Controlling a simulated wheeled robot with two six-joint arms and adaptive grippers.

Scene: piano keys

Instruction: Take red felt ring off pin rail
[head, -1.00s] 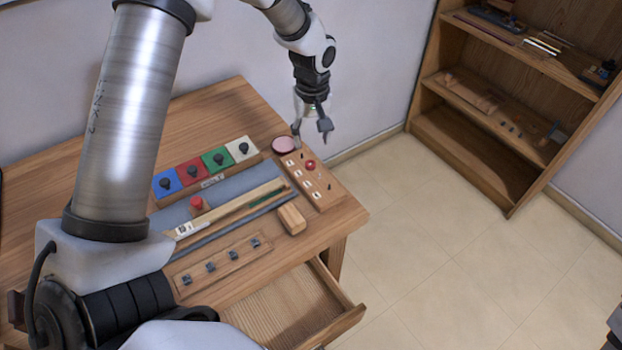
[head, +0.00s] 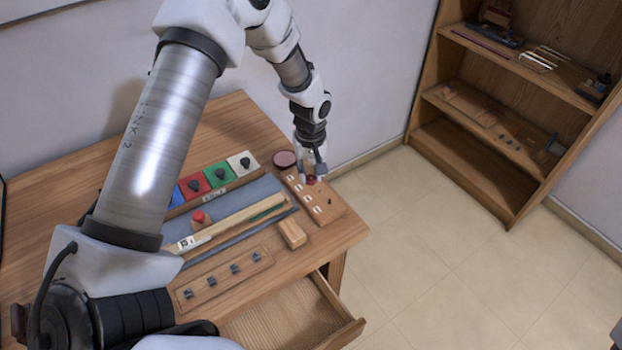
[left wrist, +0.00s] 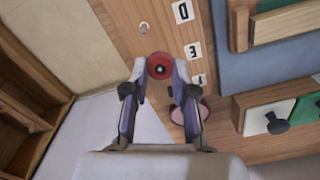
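The red felt ring (head: 311,180) sits on the wooden pin rail (head: 324,213) near its far end. In the left wrist view the ring (left wrist: 160,66) shows as a red disc with a dark centre, where a pin stands. The rail (left wrist: 150,25) carries white letter labels and small pins. My left gripper (head: 309,177) points down over the ring. In the left wrist view its open fingertips (left wrist: 160,70) lie on either side of the ring, close to its edges; contact cannot be made out. My right gripper is not in view.
A round pink-topped dish (head: 285,159) stands beside the rail's far end. A wooden block (head: 292,233) lies near the rail. Coloured squares with black knobs (head: 217,174) line the back of the desk. A drawer (head: 300,312) is open in front. A shelf (head: 510,110) stands right.

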